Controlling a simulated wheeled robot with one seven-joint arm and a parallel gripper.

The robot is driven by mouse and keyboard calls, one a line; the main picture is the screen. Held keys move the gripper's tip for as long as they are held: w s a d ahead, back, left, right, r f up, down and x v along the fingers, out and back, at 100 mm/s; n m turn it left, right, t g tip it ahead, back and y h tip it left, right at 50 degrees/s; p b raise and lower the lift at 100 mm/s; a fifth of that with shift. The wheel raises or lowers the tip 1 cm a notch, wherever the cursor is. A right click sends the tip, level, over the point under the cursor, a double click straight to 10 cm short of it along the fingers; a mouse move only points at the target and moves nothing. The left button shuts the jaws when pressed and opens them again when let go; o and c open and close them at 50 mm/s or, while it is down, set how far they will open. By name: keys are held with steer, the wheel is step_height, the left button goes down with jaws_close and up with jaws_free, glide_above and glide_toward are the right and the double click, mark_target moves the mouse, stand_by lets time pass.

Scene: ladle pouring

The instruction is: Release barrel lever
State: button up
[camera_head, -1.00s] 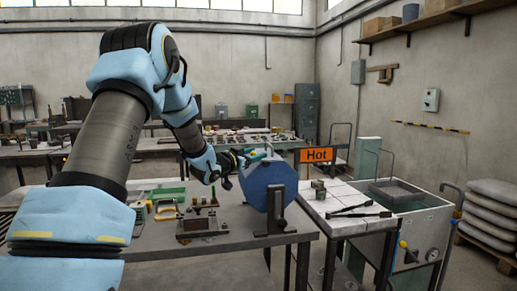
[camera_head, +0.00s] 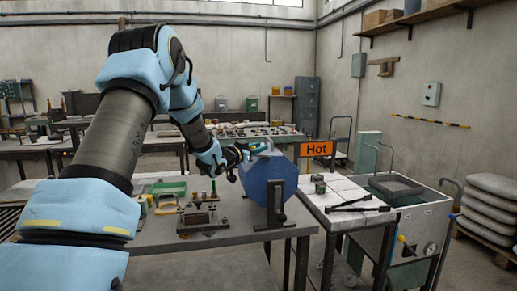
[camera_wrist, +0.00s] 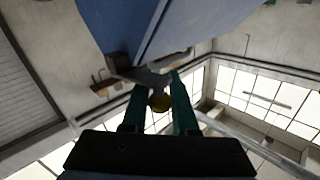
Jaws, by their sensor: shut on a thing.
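The blue barrel (camera_head: 268,190) stands on its dark stand on the grey workbench, and it fills the top of the wrist view (camera_wrist: 125,25). My gripper (camera_head: 256,150) is at the barrel's upper left side. In the wrist view, its two green fingers (camera_wrist: 157,98) are closed around the barrel lever, whose round yellowish knob (camera_wrist: 159,103) shows between them. A dark metal bracket (camera_wrist: 135,72) sits on the barrel just beyond the fingertips. In the head view the lever itself is too small to make out.
Small metal fixtures (camera_head: 200,215) and a green tray (camera_head: 168,188) are on the bench left of the barrel. An orange "Hot" sign (camera_head: 317,149) stands behind a white-topped table (camera_head: 340,190) with black tongs (camera_head: 358,203). A quench tank (camera_head: 425,222) is further right.

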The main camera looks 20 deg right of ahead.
jaws_close()
steer(key=shift+f+b, duration=0.2)
steer(key=shift+b, duration=0.6)
steer(key=b, duration=0.1)
steer(key=n+t+y+b, duration=0.1)
steer(key=shift+s+a+f+t+b, duration=0.1)
steer(key=shift+s+t+b, duration=0.05)
steer(key=shift+t+b, duration=0.2)
steer(key=shift+s+a+n+t+y+b, duration=0.15)
steer(key=shift+n+t+y+b, duration=0.5)
steer(key=shift+b, duration=0.55)
steer(key=shift+a+r+n+t+y+b, duration=0.15)
steer(key=shift+r+n+t+y+b, duration=0.15)
steer(key=shift+n+y+b, duration=0.25)
steer(key=o, duration=0.9)
jaws_free()
